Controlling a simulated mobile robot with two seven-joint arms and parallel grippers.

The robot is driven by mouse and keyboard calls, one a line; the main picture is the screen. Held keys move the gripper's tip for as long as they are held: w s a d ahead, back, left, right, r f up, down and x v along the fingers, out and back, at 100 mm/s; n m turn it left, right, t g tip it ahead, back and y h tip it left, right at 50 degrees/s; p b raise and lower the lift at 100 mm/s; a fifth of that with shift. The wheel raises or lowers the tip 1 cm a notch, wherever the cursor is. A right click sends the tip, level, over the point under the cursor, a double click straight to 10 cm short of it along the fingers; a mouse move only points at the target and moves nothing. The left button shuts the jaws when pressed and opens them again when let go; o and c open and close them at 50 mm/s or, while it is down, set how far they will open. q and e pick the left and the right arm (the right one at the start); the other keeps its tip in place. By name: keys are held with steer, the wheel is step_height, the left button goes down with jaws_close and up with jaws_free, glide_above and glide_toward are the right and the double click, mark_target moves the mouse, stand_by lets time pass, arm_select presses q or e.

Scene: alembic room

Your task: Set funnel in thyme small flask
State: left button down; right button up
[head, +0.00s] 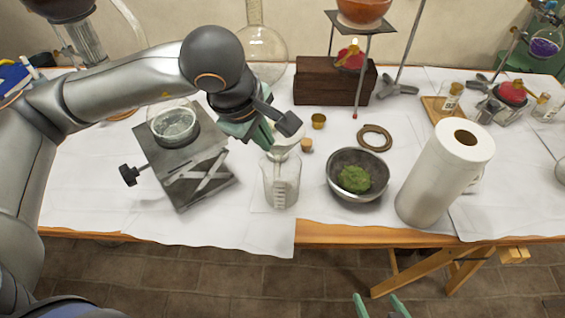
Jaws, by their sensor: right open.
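A pale, whitish piece that looks like the funnel (288,142) shows at the mouth of a clear graduated glass vessel (281,185). My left gripper (272,132) is right at this piece, pointing down, and hides part of it. I cannot tell whether its fingers are closed on the piece, nor whether the piece rests in the vessel. I cannot make out a label that marks the thyme small flask. My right gripper (379,306) is open and empty at the bottom edge, in front of the table.
A metal bowl with green herb (354,179) and a paper towel roll (444,178) stand right of the vessel. A lab jack (185,160) with a glass dish stands left. A cork ring (375,138) and small brass cup (318,121) lie behind. A wooden block (320,82) stands farther back.

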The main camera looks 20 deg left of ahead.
arm_select(q)
steer(key=shift+r+p, duration=0.6)
steer(key=shift+r, duration=0.85)
